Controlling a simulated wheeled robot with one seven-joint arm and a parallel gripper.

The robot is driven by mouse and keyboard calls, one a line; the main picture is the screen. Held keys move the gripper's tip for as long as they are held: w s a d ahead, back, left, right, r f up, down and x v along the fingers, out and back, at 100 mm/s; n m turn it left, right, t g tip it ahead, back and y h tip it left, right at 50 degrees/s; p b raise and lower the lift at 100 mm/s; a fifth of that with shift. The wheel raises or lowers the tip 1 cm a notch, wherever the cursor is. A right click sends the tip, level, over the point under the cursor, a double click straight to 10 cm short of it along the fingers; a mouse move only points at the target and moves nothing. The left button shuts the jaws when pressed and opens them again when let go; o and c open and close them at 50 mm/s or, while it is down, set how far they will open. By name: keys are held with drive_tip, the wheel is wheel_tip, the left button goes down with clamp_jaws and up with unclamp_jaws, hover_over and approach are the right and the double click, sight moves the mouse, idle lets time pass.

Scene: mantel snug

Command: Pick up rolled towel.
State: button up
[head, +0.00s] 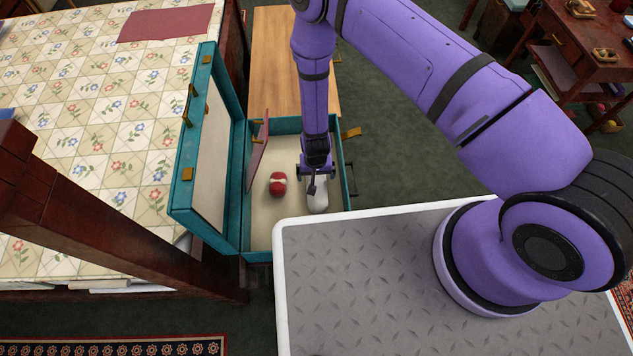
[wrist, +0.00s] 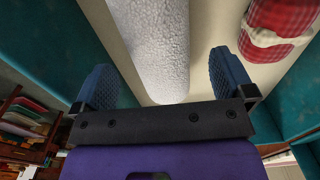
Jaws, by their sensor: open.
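The rolled towel (head: 317,198) is a white, rough-textured roll lying on the pale floor of an open teal case (head: 247,228). In the wrist view the towel (wrist: 150,45) fills the upper middle, its near end showing between my fingers. My gripper (head: 315,178) is inside the case, over the far end of the towel, and hides part of it. In the wrist view my gripper (wrist: 165,82) is open, with one blue ribbed finger on each side of the roll and nothing gripped. I cannot tell whether the fingers touch it.
A red checked roll with a white band (head: 278,184) lies in the case, left of the towel. The case's lid (head: 207,150) stands open on the left, by a flower-patterned bed (head: 100,120). A wooden bench top (head: 277,60) extends behind the case.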

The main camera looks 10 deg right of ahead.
sight(316, 178)
drive_tip(key=shift+s+d+f, duration=0.1)
drive_tip(key=shift+s+f, duration=0.05)
drive_tip(key=shift+f, duration=2.2)
drive_tip(key=shift+c, duration=0.2)
drive_tip(key=c, duration=1)
